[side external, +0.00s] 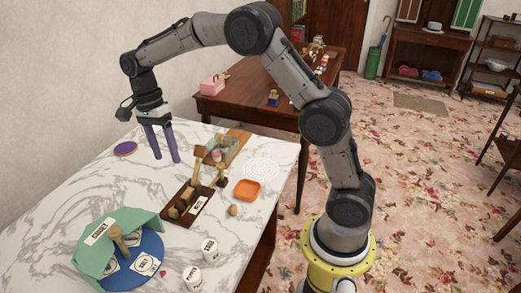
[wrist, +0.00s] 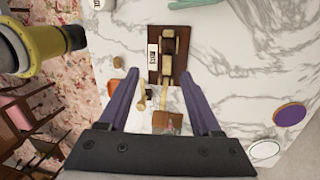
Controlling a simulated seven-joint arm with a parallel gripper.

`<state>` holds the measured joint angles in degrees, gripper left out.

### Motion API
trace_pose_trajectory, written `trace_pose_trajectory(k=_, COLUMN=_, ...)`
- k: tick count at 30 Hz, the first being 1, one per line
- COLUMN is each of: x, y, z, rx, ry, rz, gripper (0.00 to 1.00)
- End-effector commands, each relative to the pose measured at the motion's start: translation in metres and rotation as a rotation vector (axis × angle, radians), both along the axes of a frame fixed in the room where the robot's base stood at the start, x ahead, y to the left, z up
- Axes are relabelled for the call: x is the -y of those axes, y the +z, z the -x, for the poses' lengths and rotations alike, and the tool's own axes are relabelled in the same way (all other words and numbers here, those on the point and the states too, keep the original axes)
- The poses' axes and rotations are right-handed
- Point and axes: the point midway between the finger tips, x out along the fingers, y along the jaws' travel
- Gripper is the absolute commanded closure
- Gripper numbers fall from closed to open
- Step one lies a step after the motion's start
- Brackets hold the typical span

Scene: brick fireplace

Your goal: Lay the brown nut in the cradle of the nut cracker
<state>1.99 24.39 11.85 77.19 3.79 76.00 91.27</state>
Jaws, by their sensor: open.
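The brown nut (side external: 233,210) lies on the marble table to the right of the nut cracker. A small brown shape at the left of the wrist view (wrist: 121,62) looks like it. The nut cracker (side external: 181,215) is a dark brown board with pale wooden blocks and an upright lever; it also shows in the wrist view (wrist: 155,72). Its cradle is too small to make out clearly. My gripper (side external: 165,158) has two purple fingers, open and empty, above the table's far left part, left of and behind the cracker. The fingers also show in the wrist view (wrist: 160,82).
An orange dish (side external: 247,190) sits right of the cracker, close to the nut. A wooden tray (side external: 225,149) stands behind it. A purple disc (side external: 125,148) lies far left.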

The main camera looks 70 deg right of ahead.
Motion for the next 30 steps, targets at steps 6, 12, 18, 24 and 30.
trace_pose_trajectory(k=6, x=-0.002, y=0.071, z=0.071, rx=0.202, ry=0.42, rz=-0.006, gripper=0.35)
trace_pose_trajectory(k=12, x=-0.003, y=0.103, z=0.146, rx=0.36, ry=0.821, rz=0.049, gripper=0.35)
trace_pose_trajectory(k=18, x=-0.003, y=0.105, z=0.22, rx=0.482, ry=1.217, rz=0.157, gripper=0.35)
trace_pose_trajectory(k=24, x=-0.002, y=0.089, z=0.27, rx=0.543, ry=1.517, rz=0.275, gripper=0.35)
trace_pose_trajectory(k=30, x=-0.001, y=0.078, z=0.286, rx=0.555, ry=1.636, rz=0.328, gripper=0.35)
